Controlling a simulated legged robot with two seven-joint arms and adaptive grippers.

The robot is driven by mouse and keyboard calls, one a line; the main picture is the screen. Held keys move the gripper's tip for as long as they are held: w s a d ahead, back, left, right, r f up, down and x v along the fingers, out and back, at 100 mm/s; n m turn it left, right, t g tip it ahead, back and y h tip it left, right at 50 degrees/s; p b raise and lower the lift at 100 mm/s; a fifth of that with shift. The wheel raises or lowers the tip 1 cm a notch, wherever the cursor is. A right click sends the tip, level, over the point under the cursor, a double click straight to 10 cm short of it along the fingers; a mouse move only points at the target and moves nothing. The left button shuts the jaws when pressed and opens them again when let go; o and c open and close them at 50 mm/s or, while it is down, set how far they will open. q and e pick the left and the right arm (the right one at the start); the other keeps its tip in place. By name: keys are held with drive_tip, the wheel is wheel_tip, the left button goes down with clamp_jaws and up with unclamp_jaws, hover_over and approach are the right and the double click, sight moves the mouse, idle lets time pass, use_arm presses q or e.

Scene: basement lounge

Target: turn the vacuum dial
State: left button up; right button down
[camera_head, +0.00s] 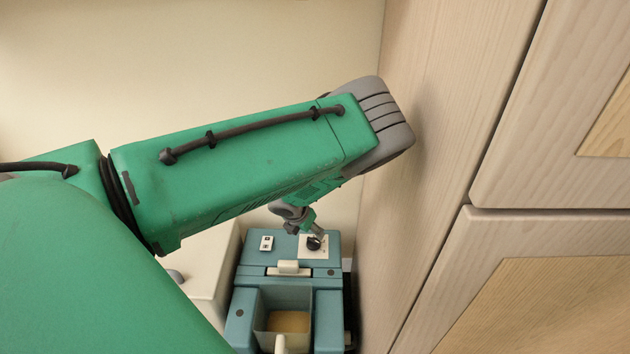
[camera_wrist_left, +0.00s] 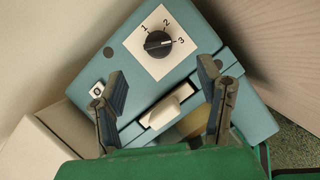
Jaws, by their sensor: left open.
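The vacuum (camera_head: 285,272) is a blue-teal box seen below my left arm in the head view. Its dial (camera_head: 314,243) is a black knob on a white plate. In the left wrist view the dial (camera_wrist_left: 158,43) has marks 1, 2 and 3 around it, and its light pointer line is towards 3. My left gripper (camera_wrist_left: 160,80) is open and empty, its two fingers apart below the dial in that picture. In the head view the left gripper (camera_head: 315,229) is small and just above the dial; contact cannot be told. My right gripper is not in view.
A white switch plate (camera_head: 266,243) sits left of the dial, and a pale handle (camera_head: 289,267) is in front. A wooden cabinet (camera_head: 440,150) stands close on the right. A cream box (camera_head: 212,275) is at the left, with the wall behind.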

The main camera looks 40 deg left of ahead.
sight(314, 240)
use_arm(q)
drive_tip(key=b+x, duration=0.2)
drive_tip(key=x, duration=0.1)
drive_tip(key=b+x, duration=0.5)
drive_tip(key=x, duration=0.1)
drive_tip(key=shift+a+f+b, duration=0.3)
drive_tip(key=shift+f+b, duration=0.05)
drive_tip(key=shift+w+f+b, duration=0.3)
drive_tip(key=shift+f+b, duration=0.2)
drive_tip(key=shift+b, duration=0.1)
drive_tip(key=shift+c, duration=0.5)
drive_tip(key=c, duration=1)
